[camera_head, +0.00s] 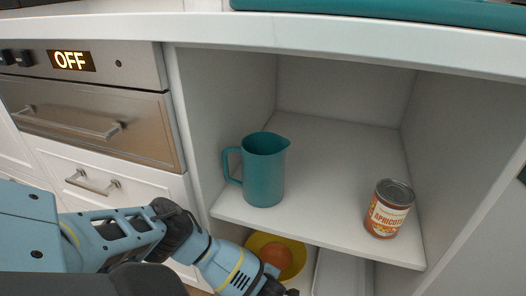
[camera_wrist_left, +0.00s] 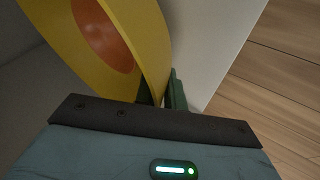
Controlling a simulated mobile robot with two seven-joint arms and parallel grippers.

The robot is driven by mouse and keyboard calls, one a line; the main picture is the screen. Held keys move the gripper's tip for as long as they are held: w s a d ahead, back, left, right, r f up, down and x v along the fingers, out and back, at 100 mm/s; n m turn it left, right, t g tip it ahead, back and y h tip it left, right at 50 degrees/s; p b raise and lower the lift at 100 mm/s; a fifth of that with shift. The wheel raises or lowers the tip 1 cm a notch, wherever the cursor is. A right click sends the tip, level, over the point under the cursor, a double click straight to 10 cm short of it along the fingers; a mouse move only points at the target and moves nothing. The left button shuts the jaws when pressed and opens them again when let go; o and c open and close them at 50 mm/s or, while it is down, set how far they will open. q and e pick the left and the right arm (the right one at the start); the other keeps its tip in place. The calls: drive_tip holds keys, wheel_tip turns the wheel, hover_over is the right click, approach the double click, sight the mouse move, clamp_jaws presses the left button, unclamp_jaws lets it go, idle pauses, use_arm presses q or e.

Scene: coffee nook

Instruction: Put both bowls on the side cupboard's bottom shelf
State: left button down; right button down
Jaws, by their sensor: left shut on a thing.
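A yellow bowl (camera_head: 256,241) shows low in the open cupboard, below the shelf with the jug. A round orange-brown shape (camera_head: 275,257) shows inside it; I cannot tell whether it is a separate thing or part of the bowl. My left gripper (camera_head: 286,291) reaches down in front of the bowl at the picture's bottom edge. In the left wrist view, my left gripper (camera_wrist_left: 165,92) is shut on the rim of the yellow bowl (camera_wrist_left: 145,45), which is tilted there. The bowl's underside and its contact with the bottom shelf are hidden. No separate second bowl is clearly visible. My right gripper is out of view.
A teal jug (camera_head: 264,172) and an apricot can (camera_head: 389,210) stand on the upper shelf (camera_head: 320,215), whose front edge is above the bowl. A white panel or surface (camera_head: 340,272) is right of the bowl. The oven (camera_head: 95,105) and drawers are at left.

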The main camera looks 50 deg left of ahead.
use_arm(q)
drive_tip(key=shift+r, duration=0.1)
drive_tip(key=c, duration=1.5)
unclamp_jaws()
